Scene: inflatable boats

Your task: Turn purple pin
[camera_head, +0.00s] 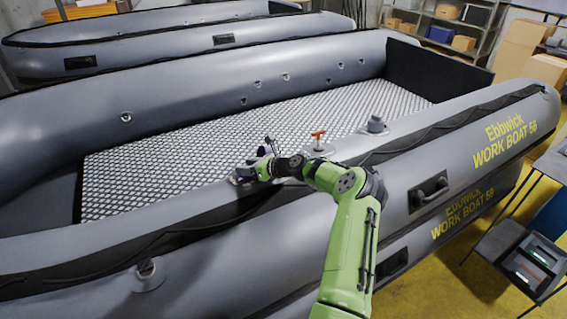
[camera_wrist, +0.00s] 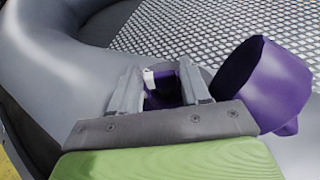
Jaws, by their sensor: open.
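A small purple pin (camera_wrist: 166,84) with a white mark beside it shows between my gripper's two fingers in the wrist view. My gripper (camera_wrist: 158,76) is open, with one finger on each side of the pin. I cannot tell whether either finger touches it. A larger purple cap (camera_wrist: 265,82), hollow and tilted, is just right of the fingers. In the head view my gripper (camera_head: 250,170) is at the near tube of the grey boat, and it mostly hides the pin. A bit of purple (camera_head: 264,151) shows behind it.
The grey boat (camera_head: 430,130) has a patterned floor (camera_head: 180,150) beyond the tube. On the tube, right of my gripper, are an orange T-handle (camera_head: 318,134) and a grey fitting (camera_head: 376,124). A dark stand (camera_head: 520,255) is at the right. Shelves and boxes (camera_head: 515,45) are behind.

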